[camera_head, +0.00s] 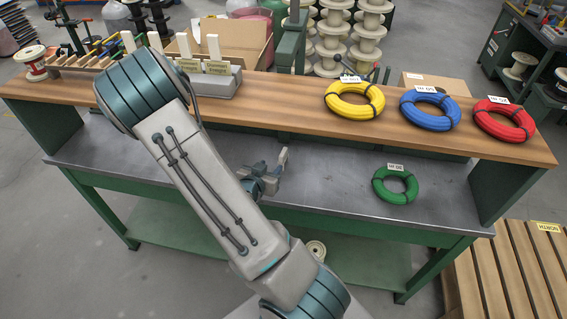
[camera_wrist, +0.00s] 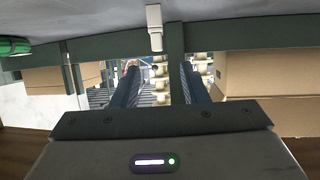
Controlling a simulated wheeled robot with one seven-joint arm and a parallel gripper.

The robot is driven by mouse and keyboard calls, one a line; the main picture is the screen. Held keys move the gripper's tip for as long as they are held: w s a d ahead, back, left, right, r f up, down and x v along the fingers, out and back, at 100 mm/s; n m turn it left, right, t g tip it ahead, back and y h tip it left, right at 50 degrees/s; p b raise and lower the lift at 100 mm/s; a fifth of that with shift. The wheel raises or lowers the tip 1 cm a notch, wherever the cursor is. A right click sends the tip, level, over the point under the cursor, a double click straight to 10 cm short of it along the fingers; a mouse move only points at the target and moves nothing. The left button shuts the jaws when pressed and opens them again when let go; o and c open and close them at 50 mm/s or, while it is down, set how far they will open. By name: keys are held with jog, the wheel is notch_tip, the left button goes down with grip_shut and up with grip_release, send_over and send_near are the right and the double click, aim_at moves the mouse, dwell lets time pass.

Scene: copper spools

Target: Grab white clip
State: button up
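In the wrist view, a small white clip-like piece (camera_wrist: 155,28) stands against the grey worktop, near its back edge. It lies ahead of my gripper (camera_wrist: 160,80), whose two dark fingers are apart with nothing between them. In the head view, my gripper (camera_head: 272,174) is over the grey worktop, below the wooden shelf.
A wooden shelf (camera_head: 290,110) runs above the grey worktop (camera_head: 330,180). Yellow (camera_head: 354,101), blue (camera_head: 430,108) and red (camera_head: 504,120) coils lie on it. A green coil (camera_head: 395,184) lies on the worktop, right of my gripper. Cardboard boxes (camera_wrist: 265,90) show behind.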

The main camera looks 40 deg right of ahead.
aim_at(281, 156)
jog(key=shift+f+b+x, duration=0.25)
jog(key=shift+b+x, duration=1.6)
jog(key=shift+b, duration=1.75)
jog(key=shift+r+x, duration=0.15)
jog(key=shift+x, duration=0.7)
jog(key=shift+r+x, duration=0.15)
jog(key=shift+x, duration=0.7)
jog(key=shift+p+x, duration=0.5)
jog(key=shift+x, duration=1.85)
jog(key=shift+s+d+r, duration=0.1)
jog(key=shift+r, duration=0.05)
grip_shut()
